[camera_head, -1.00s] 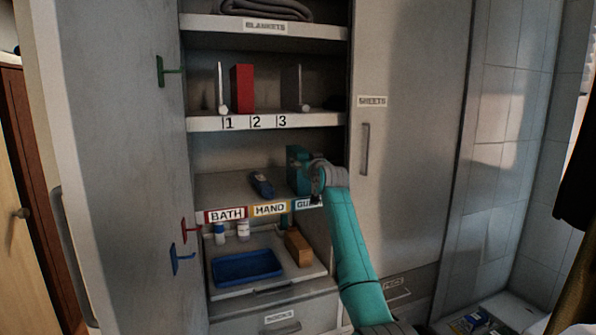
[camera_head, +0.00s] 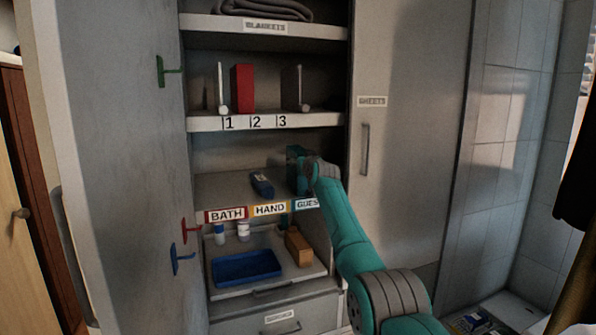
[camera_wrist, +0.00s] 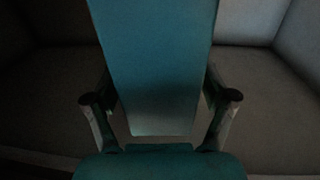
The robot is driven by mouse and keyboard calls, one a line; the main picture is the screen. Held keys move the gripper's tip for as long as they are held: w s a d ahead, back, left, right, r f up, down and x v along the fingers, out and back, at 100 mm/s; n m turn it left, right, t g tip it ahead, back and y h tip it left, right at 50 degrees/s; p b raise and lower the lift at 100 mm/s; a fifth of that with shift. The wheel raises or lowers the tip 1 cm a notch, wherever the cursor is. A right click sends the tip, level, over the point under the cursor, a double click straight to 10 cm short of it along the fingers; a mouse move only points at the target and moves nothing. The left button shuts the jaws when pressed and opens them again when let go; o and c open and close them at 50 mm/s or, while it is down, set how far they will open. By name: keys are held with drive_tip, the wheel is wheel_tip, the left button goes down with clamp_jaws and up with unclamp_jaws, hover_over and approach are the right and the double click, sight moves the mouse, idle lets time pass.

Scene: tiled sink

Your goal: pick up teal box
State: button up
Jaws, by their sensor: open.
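The teal box (camera_head: 293,154) stands upright at the right end of the shelf with the BATH and HAND labels, mostly hidden behind my arm in the head view. In the wrist view the teal box (camera_wrist: 155,60) fills the middle. My gripper (camera_wrist: 162,100) is open, with one finger on each side of the box and dark gaps showing beside it. I cannot tell whether either finger touches it. In the head view my gripper (camera_head: 303,178) is at the box, its fingers hard to make out.
A dark blue object (camera_head: 262,184) lies left of the box on the same shelf. The shelf above holds a red block (camera_head: 243,88) and two dividers. A cabinet wall is close on the right.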

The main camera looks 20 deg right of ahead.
drive_tip(key=shift+w, duration=0.1)
drive_tip(key=shift+c, duration=0.2)
drive_tip(key=c, duration=1.5)
drive_tip(key=shift+r, duration=0.1)
